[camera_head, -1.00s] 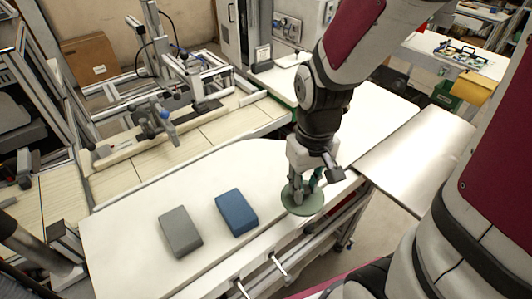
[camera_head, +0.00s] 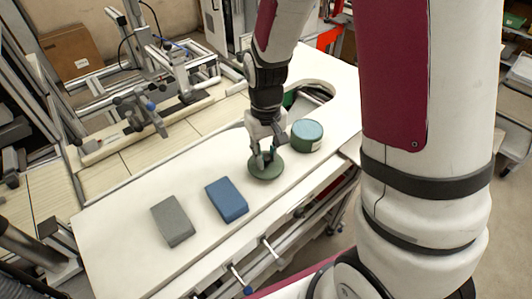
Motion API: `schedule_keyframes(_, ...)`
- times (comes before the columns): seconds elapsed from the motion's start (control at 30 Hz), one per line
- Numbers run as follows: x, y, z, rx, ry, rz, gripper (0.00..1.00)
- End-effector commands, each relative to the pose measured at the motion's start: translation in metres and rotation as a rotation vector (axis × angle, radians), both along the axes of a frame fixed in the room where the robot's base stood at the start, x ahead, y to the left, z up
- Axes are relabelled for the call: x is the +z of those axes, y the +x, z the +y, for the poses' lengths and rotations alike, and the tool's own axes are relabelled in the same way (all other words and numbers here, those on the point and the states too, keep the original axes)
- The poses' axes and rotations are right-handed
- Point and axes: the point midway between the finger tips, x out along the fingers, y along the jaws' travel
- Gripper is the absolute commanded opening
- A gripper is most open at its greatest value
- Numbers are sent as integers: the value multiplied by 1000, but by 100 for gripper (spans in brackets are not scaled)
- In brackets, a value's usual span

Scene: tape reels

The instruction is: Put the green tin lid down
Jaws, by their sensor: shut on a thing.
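The green tin lid (camera_head: 267,174) is a flat dark green disc at the middle of the white table. My gripper (camera_head: 263,158) points down and is shut on the lid's raised middle part. The lid is at or just above the table top; I cannot tell whether it touches. A round green tin (camera_head: 306,136) with a pale blue top stands just right of my gripper, apart from the lid.
A blue block (camera_head: 226,200) and a grey block (camera_head: 172,221) lie on the white table (camera_head: 120,235) to the left of the lid. A metal frame rig stands behind. The table's front edge is close below the lid.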

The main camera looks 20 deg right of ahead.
Motion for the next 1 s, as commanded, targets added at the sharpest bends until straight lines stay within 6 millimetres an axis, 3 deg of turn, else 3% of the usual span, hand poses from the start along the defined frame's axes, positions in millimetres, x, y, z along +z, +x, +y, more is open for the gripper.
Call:
schedule_keyframes(0.83, -14, 0, 0, 0, 0, -2, 0)
schedule_keyframes(0.87, -14, 0, 0, 0, 0, -2, 30)
schedule_keyframes(0.9, -14, 0, 0, 0, 0, -2, 39)
schedule_keyframes(1.0, -14, 0, 0, 0, 0, -2, 43)
